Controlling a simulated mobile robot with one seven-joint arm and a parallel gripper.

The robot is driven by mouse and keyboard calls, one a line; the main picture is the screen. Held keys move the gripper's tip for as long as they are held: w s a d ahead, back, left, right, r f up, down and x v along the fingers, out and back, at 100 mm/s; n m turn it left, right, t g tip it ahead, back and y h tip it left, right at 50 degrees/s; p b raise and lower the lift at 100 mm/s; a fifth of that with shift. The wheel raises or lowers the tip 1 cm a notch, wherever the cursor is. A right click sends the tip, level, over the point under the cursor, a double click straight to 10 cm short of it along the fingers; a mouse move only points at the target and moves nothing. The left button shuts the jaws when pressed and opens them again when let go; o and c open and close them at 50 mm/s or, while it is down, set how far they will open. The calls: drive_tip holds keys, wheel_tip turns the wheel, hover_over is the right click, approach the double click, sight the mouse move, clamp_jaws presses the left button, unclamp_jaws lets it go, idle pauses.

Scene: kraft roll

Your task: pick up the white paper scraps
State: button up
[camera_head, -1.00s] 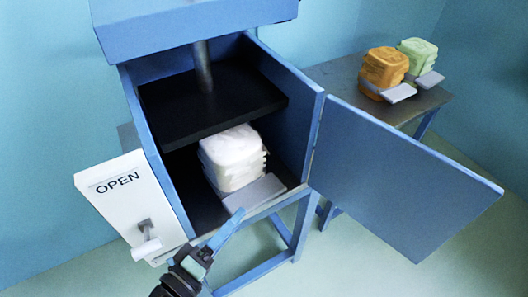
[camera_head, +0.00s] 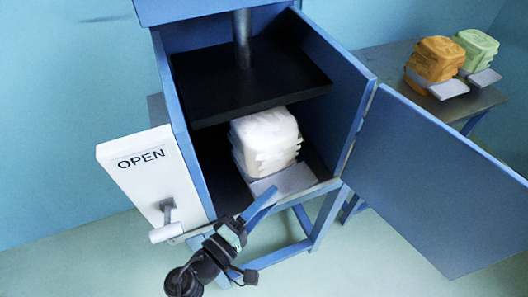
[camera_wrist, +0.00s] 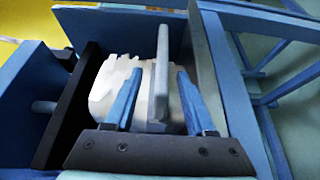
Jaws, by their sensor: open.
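The white paper scraps (camera_head: 266,138) are a stacked bale on the floor of the blue press, under the black plate. A grey tab (camera_head: 290,181) sticks out at the bale's lower front. In the wrist view the bale (camera_wrist: 112,88) lies beyond the fingers, and the tab (camera_wrist: 162,80) stands between them. My gripper (camera_head: 262,200) is open at the press opening, in front of the tab. In the wrist view the blue fingers of my gripper (camera_wrist: 160,75) lie either side of the tab, with gaps showing; I cannot tell whether they touch it.
The press door (camera_head: 440,175) stands wide open to the right. The black press plate (camera_head: 250,85) is above the bale. A white OPEN panel with a lever (camera_head: 166,230) is at the left. Orange (camera_head: 436,60) and green (camera_head: 477,48) bales sit on a table at the back right.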

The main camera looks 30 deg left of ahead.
sight(280, 189)
drive_tip(key=x, duration=0.4)
drive_tip(key=shift+w+d+f, duration=0.1)
drive_tip(key=shift+d, duration=0.05)
clamp_jaws()
